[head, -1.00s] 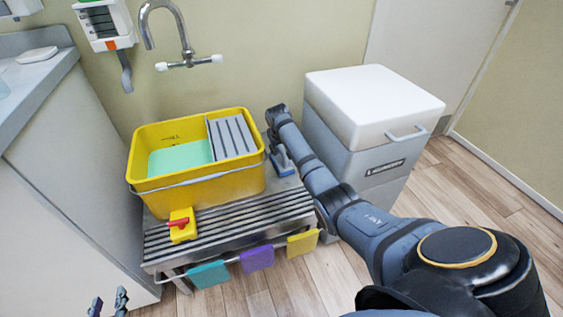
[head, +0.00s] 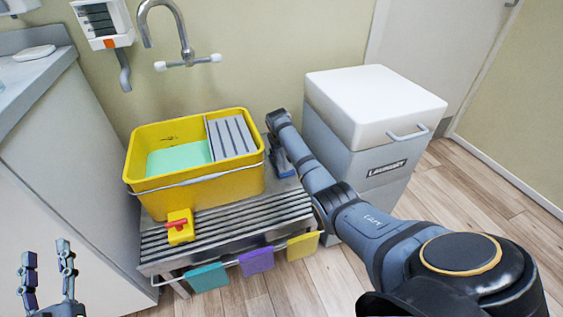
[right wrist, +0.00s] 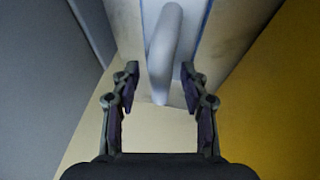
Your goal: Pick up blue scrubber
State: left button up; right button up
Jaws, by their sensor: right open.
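The blue scrubber (head: 284,169) stands on the slatted metal bench, between the yellow bucket and the laundry bin. In the head view my right arm partly hides it. In the right wrist view its pale grey handle (right wrist: 166,45) runs between the fingers of my right gripper (right wrist: 159,82), with blue edging on the body beyond. The right gripper is open around the handle's near end, with a gap visible on the left. My left gripper (head: 46,255) is open and empty at the lower left of the head view, far from the scrubber.
The yellow bucket (head: 205,188) stands close left of the scrubber. The white-lidded laundry bin (head: 365,110) is close on the right. A yellow object with a red part (head: 180,228) lies on the bench (head: 230,222). Coloured cloths hang at the front rail.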

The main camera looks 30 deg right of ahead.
grip_shut()
